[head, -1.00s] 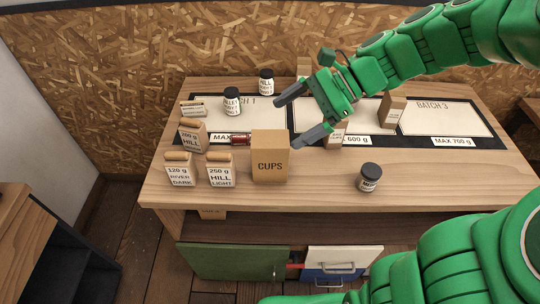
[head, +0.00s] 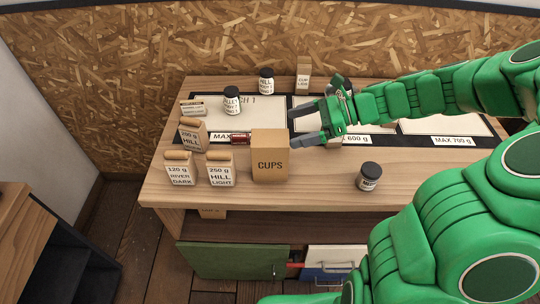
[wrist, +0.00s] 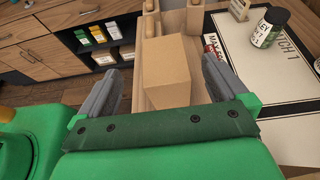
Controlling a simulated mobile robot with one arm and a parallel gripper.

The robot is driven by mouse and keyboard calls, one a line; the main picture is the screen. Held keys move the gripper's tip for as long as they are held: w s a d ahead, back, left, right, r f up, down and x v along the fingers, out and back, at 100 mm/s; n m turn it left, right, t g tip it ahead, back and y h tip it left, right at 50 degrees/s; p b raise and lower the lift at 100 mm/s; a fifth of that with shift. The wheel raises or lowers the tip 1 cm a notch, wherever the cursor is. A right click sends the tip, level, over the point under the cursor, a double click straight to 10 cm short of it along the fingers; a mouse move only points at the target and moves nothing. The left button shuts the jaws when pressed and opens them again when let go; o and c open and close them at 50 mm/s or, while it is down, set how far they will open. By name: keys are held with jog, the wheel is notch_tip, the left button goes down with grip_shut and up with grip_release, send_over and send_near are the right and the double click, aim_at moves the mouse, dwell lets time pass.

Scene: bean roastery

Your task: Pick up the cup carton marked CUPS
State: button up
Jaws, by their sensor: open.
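The cup carton marked CUPS (head: 270,163) is a plain brown box standing upright near the front of the wooden table, in the head view. My gripper (head: 304,126) is open and empty just behind and to the right of the carton, its fingers pointing left. In the wrist view the carton (wrist: 168,70) shows beyond and between the two spread grey fingers (wrist: 164,88). I cannot tell whether a finger touches it; no grip is closed on it.
Another jar (head: 369,177) stands at the front right. Table between it and the carton is clear.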

aim_at(277, 137)
notch_tip(277, 137, down, 3)
jog(key=shift+r, duration=0.1)
jog(key=shift+a+f, duration=0.1)
jog(key=shift+f, duration=0.1)
jog(key=shift+r+x, duration=0.15)
jog(key=shift+x, duration=1.75)
jog(key=shift+r+x, duration=0.15)
jog(key=shift+x, duration=1.75)
jog(key=shift+w+a, duration=0.1)
jog(key=c, duration=1.5)
jog(key=shift+r, duration=0.1)
